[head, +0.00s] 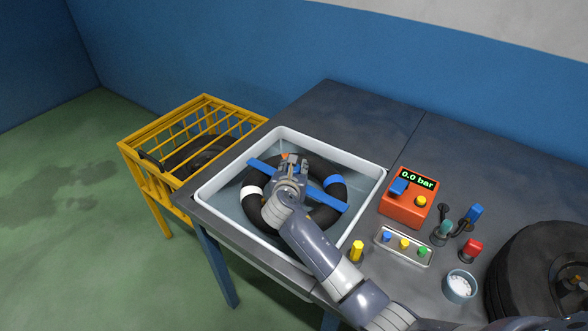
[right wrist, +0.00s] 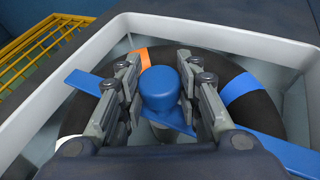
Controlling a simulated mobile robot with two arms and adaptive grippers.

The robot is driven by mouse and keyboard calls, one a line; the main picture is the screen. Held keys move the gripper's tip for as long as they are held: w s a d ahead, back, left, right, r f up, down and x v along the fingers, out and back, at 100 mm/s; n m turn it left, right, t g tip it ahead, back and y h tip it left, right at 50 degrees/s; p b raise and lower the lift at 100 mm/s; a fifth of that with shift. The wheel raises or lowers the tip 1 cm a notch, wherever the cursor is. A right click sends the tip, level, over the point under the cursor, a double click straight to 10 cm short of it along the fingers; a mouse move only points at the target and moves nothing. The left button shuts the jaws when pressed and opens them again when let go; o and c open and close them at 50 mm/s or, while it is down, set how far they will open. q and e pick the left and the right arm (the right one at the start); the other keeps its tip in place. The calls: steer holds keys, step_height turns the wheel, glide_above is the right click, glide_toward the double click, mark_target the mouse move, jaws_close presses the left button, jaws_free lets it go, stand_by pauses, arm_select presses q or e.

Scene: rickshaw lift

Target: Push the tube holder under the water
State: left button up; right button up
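The tube holder (head: 326,200) is a blue bar lying across a black ring-shaped tube (head: 252,208) with blue, white and orange bands. Both are in a white basin (head: 204,194) of water, and the tube's upper side shows clearly. In the right wrist view the holder's round blue knob (right wrist: 160,88) sits between the fingers of my right gripper (right wrist: 160,72). The fingers are close against both sides of the knob and look closed on it. In the head view my right gripper (head: 291,164) covers the bar's middle. My left gripper is not in view.
A yellow wire crate (head: 146,133) with a dark tyre stands left of the table. Right of the basin are a red pressure box (head: 405,208) reading 0.0 bar, a tray of coloured pieces (head: 403,245), a white-filled cup (head: 460,286) and a large black wheel (head: 520,260).

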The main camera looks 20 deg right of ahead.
jaws_close()
step_height(320, 180, down, 8)
steer(key=b, duration=0.3)
steer(key=shift+f, duration=0.15)
steer(key=shift+s+f, duration=0.15)
steer(key=o, duration=1)
jaws_free()
steer(key=shift+f, duration=0.1)
steer(key=shift+o, duration=0.7)
steer(key=shift+w, duration=0.2)
steer(key=shift+s+r, duration=0.1)
steer(key=shift+r, duration=0.1)
steer(key=v, duration=1.2)
steer(key=shift+a+f, duration=0.1)
steer(key=shift+f, duration=0.05)
